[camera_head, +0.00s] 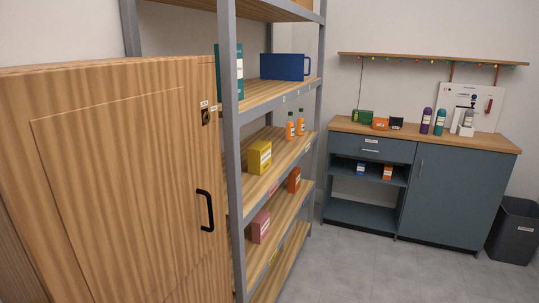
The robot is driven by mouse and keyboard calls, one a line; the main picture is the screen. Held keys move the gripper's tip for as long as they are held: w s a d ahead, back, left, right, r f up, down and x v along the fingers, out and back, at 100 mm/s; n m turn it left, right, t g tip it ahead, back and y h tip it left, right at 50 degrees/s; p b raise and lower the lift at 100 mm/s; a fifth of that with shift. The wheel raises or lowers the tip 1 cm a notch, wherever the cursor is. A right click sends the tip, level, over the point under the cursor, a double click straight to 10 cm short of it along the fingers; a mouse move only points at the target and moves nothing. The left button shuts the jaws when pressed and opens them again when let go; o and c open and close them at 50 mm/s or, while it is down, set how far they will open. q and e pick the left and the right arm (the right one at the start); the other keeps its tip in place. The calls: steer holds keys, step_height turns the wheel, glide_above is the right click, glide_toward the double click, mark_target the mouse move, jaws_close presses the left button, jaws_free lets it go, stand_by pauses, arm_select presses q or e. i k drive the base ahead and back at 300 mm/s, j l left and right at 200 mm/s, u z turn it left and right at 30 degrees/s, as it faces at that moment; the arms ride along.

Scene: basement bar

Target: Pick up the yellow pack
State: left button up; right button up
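The yellow pack (259,157) is a small box with a pale label. It stands upright on a middle wooden shelf (272,178) of the grey metal rack, near the front edge and close to the rack's front post. Neither my left nor my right gripper shows in the head view.
A wooden cabinet (110,170) with a black handle stands at the left, beside the rack. Two orange bottles (290,127) stand farther back on the rack. A dark counter (450,185) and a bin (514,230) stand at the right. Grey floor (350,270) in front is clear.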

mark_target(259, 154)
steer(key=i+l+z, duration=0.15)
steer(key=i+z, duration=0.65)
steer(key=i, duration=0.2)
steer(key=i+j+z, duration=0.2)
steer(key=i+z, duration=0.2)
steer(key=i, duration=0.1)
